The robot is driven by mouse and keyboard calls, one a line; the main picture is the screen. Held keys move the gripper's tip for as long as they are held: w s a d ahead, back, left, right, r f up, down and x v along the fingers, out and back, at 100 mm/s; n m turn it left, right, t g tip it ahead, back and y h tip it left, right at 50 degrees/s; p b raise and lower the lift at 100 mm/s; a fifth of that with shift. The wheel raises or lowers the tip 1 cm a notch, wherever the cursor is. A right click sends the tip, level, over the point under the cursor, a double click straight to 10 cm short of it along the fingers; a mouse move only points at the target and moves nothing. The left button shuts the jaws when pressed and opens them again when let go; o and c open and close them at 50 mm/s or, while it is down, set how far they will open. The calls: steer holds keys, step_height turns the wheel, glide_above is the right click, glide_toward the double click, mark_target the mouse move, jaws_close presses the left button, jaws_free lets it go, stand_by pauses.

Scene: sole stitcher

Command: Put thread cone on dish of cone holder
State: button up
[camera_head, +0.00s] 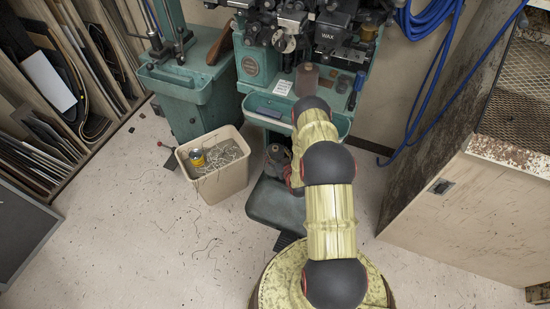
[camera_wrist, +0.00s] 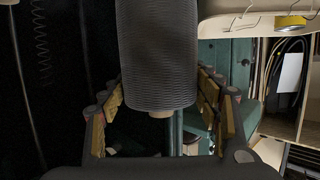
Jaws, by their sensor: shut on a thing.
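A dark grey, ribbed thread cone (camera_wrist: 157,45) fills the upper middle of the wrist view, with a small tan core end showing at its lower edge. My gripper (camera_wrist: 160,82) has its yellow-padded fingers on both sides of the cone and is shut on it. In the head view my gripper (camera_head: 278,160) is low, in front of the green stitcher, and mostly hidden by my arm. The held cone cannot be made out clearly there. I cannot make out the cone holder or its dish with certainty in either view.
A beige bin (camera_head: 222,180) with scraps and a yellow can (camera_head: 197,158) stands left of my gripper. A cabinet (camera_head: 465,205) stands right. Floor at left is open.

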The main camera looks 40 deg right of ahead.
steer(key=shift+w+d+f, duration=0.1)
steer(key=shift+w+f, duration=0.15)
steer(key=f+b, duration=0.1)
steer(key=f, duration=0.2)
steer(key=shift+w+d+f+b, duration=0.1)
steer(key=shift+w+f+b, duration=0.15)
steer(key=shift+b, duration=0.15)
steer(key=shift+s+r, duration=0.1)
steer(key=o, duration=1.4)
